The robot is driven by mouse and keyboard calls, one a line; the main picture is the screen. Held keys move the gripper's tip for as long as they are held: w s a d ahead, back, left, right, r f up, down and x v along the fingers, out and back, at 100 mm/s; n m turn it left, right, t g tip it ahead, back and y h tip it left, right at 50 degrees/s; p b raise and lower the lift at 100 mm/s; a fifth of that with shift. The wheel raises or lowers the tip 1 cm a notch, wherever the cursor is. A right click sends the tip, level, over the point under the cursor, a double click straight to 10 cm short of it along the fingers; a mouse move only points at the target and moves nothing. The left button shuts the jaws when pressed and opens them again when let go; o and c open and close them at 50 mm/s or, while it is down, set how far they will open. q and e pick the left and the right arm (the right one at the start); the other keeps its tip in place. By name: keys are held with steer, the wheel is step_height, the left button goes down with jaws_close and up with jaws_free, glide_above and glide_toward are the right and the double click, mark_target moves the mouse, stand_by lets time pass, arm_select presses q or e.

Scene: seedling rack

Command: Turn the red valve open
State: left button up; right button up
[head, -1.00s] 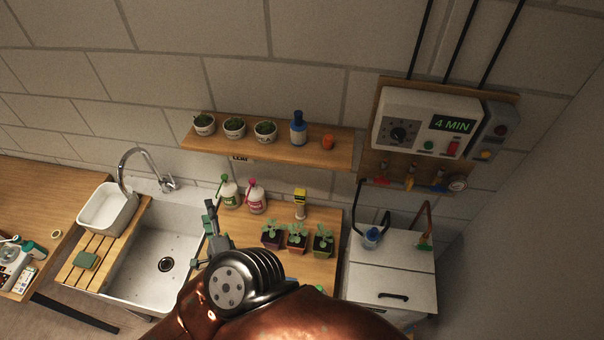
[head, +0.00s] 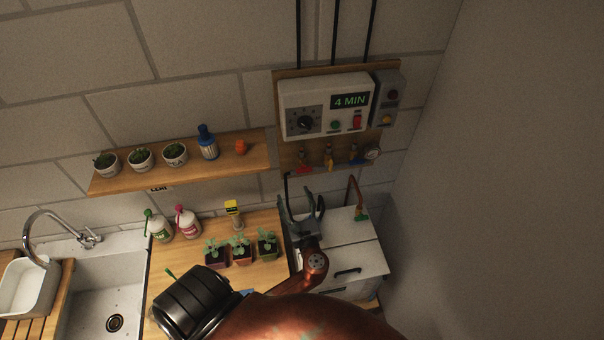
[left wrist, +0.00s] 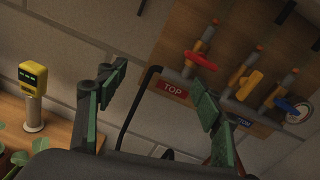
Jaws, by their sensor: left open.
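The red valve (head: 303,169) is the leftmost of three valves on the wooden panel below the control box. In the left wrist view its red lever handle (left wrist: 201,60) lies slanted across its pipe, above a red "TOP" label (left wrist: 173,89). My left gripper (head: 302,196) is below the valve in the head view. In the left wrist view the open, empty green-padded fingers (left wrist: 155,92) stand apart, the right finger appearing just below the red handle. I cannot tell whether it touches. My right gripper does not show.
A yellow valve (left wrist: 249,86) and a blue valve (left wrist: 290,106) sit close to the right of the red one, with a gauge (head: 372,153) beyond. Below are a white cabinet (head: 355,250) and seedlings (head: 240,250). A yellow meter (left wrist: 33,80) stands left.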

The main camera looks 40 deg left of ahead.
mark_target(304, 172)
arm_select(q)
steer(key=w+d+r+m+t, duration=0.1)
steer(key=w+d+r+m, duration=0.2)
steer(key=w, duration=0.1)
steer(key=shift+h, duration=0.3)
steer(key=p+x, duration=0.2)
steer(key=x, duration=0.5)
steer(key=shift+w+f, duration=0.1)
steer(key=shift+w, duration=0.2)
steer(key=shift+c, duration=0.3)
steer(key=c, duration=1.1)
